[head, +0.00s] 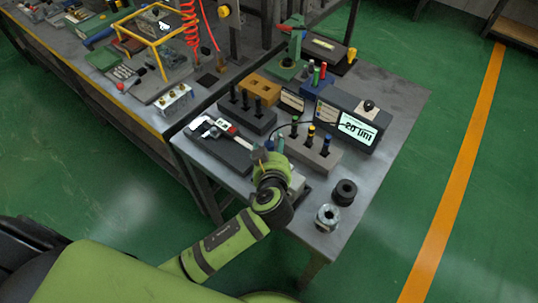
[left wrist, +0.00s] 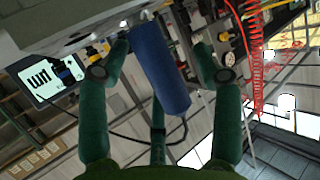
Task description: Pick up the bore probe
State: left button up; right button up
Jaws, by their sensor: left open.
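The bore probe (left wrist: 160,68), with a thick blue handle, shows in the left wrist view between the green fingers of my left gripper (left wrist: 164,60). The fingers are open, with one on each side of the handle and gaps visible. In the head view my left gripper (head: 270,160) is low over the front of the small grey table (head: 395,95) and hides most of the probe. A dark cable runs from the probe area toward the readout box (head: 352,118) with a lit display. My right gripper is not in view.
A block with coloured plugs (head: 314,150) stands right of my gripper. A dark tray with a caliper (head: 218,142) lies to its left. A black ring (head: 345,191) and a metal ring (head: 327,217) stand near the front corner. The table's right side is clear.

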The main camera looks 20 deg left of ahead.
pick_arm(q)
grip_shut()
